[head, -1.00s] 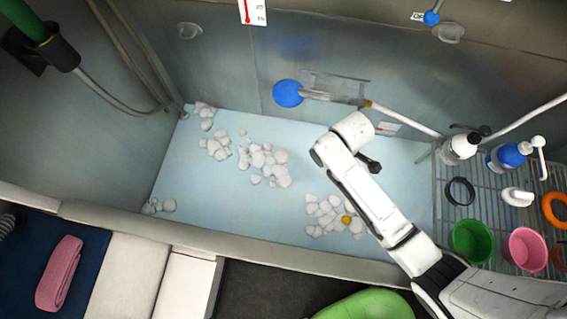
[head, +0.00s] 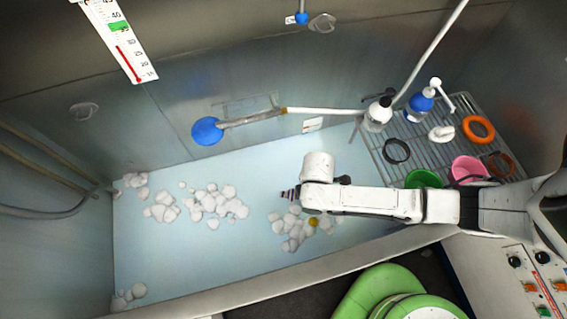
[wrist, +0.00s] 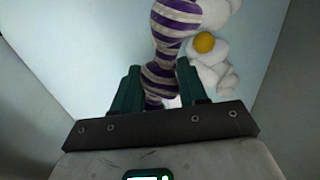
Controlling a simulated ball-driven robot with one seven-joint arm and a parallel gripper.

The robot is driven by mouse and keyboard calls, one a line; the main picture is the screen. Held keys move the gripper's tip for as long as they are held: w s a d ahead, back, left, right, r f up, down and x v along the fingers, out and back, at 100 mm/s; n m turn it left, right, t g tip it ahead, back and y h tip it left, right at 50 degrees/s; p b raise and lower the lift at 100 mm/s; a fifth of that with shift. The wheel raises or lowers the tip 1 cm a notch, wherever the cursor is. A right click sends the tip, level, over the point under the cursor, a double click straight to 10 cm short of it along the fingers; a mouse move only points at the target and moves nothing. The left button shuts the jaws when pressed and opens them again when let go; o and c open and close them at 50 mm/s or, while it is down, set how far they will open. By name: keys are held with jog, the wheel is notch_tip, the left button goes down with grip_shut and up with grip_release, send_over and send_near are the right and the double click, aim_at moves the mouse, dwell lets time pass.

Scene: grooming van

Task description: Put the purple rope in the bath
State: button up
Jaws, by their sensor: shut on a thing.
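The purple rope (wrist: 176,22) has purple and white stripes. In the wrist view my gripper (wrist: 157,88) is shut around its narrow middle, with a green finger on each side. In the head view a small striped end of the rope (head: 288,194) shows left of my arm's end, while my gripper's fingers are hidden there. The bath (head: 200,262) is a long basin with a pale blue floor. My arm's end and the rope are over this floor; the exact height cannot be told.
White foam clumps (head: 211,203) lie on the bath floor, and a small yellow ball (head: 313,222) sits among those near my arm. A wire rack (head: 405,158) with bottles, rings and cups stands at the right. A blue shower head (head: 207,131) hangs by the back wall.

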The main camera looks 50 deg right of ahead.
aim_at(290, 183)
jog(key=w+d+f, duration=0.2)
jog(key=w+f, duration=0.1)
jog(key=w, duration=0.3)
jog(key=shift+w+d, duration=0.15)
jog(key=shift+w, duration=0.05)
jog(key=w+f+b, duration=0.1)
jog(key=b, duration=0.1)
jog(key=w+d+f+b, duration=0.1)
jog(key=f+b, duration=0.1)
jog(key=w+f+b, duration=0.1)
jog(key=b, duration=0.1)
jog(key=shift+d+f, duration=0.15)
jog(key=shift+f, duration=0.25)
jog(key=shift+w+d+f+b, duration=0.25)
jog(key=shift+w+f+b, duration=0.2)
jog(key=shift+b, duration=0.2)
jog(key=shift+w+f+b, duration=0.2)
jog(key=shift+b, duration=0.1)
jog(key=shift+f+b, duration=1.2)
jog(key=shift+f, duration=0.25)
jog(key=shift+f, duration=0.2)
jog(key=o, duration=1.1)
jog(key=shift+r, duration=0.1)
